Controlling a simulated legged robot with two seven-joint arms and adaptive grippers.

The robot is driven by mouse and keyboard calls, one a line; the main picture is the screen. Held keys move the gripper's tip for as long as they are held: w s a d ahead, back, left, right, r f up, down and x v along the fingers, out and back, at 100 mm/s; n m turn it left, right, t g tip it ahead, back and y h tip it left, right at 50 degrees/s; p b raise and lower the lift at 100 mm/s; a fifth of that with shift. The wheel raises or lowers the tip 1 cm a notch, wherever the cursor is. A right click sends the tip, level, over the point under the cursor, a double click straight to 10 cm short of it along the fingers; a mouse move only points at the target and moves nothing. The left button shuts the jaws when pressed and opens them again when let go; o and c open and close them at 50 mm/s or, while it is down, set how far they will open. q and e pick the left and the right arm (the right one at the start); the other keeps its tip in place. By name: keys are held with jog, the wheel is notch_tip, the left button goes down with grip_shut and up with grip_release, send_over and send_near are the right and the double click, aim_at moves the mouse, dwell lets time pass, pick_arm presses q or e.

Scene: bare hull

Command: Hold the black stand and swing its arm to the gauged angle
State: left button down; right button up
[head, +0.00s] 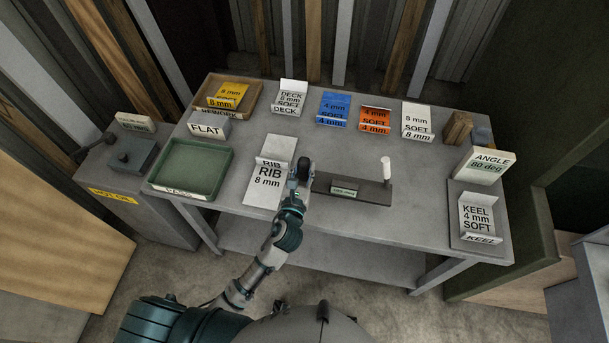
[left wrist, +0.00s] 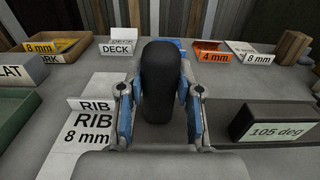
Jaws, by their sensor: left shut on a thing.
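The black stand (head: 362,198) is a long dark base on the bench, with a small label (head: 343,190) that reads 105 deg in the left wrist view (left wrist: 278,131). A pale upright handle (head: 386,168) rises near its right end. My left gripper (head: 300,174) is at the stand's left end, shut on a thick, rounded black upright part (left wrist: 160,80), which stands between the fingers in the left wrist view. The gripper hides where this part meets the base. A white angle sign (head: 484,166) at the right reads ANGLE and appears to say 80 deg. My right gripper is not in view.
A RIB 8 mm card (head: 270,185) lies just left of my gripper. A green tray (head: 190,172) is farther left. Several cards and a wooden tray (head: 228,97) line the back. A KEEL card (head: 478,216) is at the right. Bench in front of the stand is clear.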

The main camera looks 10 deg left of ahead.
aim_at(304, 185)
pick_arm(q)
jog(key=shift+d+r, duration=0.1)
jog(key=shift+r, duration=0.15)
jog(key=shift+d+f, duration=0.1)
jog(key=shift+f, duration=0.05)
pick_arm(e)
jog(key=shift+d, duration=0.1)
pick_arm(q)
jog(key=shift+f, duration=4.9)
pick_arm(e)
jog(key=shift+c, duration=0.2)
